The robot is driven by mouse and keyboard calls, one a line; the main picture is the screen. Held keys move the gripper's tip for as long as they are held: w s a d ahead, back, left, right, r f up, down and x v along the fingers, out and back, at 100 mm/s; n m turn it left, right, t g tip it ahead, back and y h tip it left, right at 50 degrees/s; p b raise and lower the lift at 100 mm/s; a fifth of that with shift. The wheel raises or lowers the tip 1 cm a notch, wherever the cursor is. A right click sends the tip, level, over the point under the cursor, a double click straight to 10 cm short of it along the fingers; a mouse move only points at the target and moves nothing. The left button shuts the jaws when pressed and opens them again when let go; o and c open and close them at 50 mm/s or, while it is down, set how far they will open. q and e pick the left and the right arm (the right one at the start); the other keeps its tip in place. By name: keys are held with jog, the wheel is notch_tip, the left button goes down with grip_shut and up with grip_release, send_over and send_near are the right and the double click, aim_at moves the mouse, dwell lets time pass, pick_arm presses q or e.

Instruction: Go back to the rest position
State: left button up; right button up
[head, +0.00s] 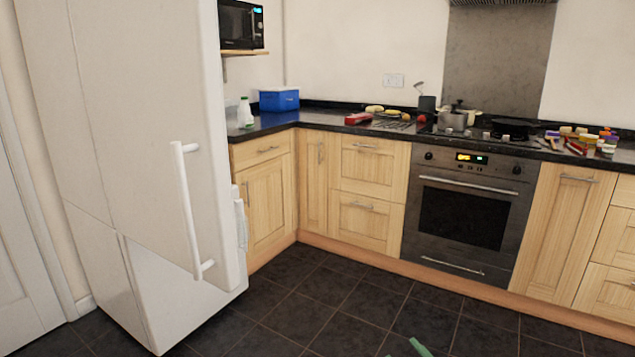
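Neither of my grippers can be made out in the head view. A small green piece (420,347) shows at the bottom edge, in front of the dark floor. Most of it is cut off by the frame, and I cannot tell what it belongs to or whether anything holds it.
A white fridge (150,130) with a long handle stands close on the left. The dark counter (290,124) carries a blue box (279,99), a white bottle (245,112), a pot (452,119) and many small items. The oven (465,210) is shut. The tiled floor (330,300) is mostly clear.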

pick_arm(q)
jog(key=s+a+f+n+g+y+p, duration=0.2)
jog(key=s+g+p, duration=0.5)
jog(key=p, duration=1.5)
jog(key=shift+s+a+n+g+y, duration=0.15)
jog(key=shift+s+n+g+y, duration=0.2)
jog(key=shift+s, duration=0.75)
pick_arm(e)
jog(key=s+m+g, duration=0.5)
jog(key=s, duration=2)
jog(key=shift+f+m+h, duration=0.3)
jog(key=shift+m, duration=0.1)
